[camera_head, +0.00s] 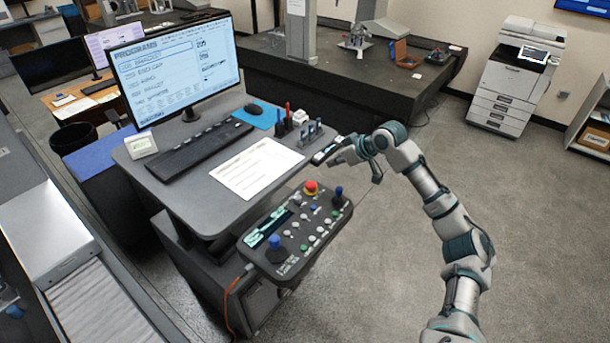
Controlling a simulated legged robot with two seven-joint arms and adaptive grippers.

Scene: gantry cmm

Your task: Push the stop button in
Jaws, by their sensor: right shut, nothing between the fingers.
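The red stop button (311,186) stands on a yellow base near the far edge of the dark control box (270,259). The box is mounted at the near right side of the desk and also carries two blue-topped joysticks and several small buttons. My right arm comes in from the lower right. My right gripper (325,158) is shut and empty. In the picture it shows just above and slightly right of the stop button, close to the desk's right edge and apart from the button. My left gripper is not in view.
The grey desk (166,167) holds a monitor (172,65), a keyboard (193,149), a paper sheet (257,167), a mouse and a pen holder (284,127). A small rack (311,133) stands near the gripper. Open floor lies to the right.

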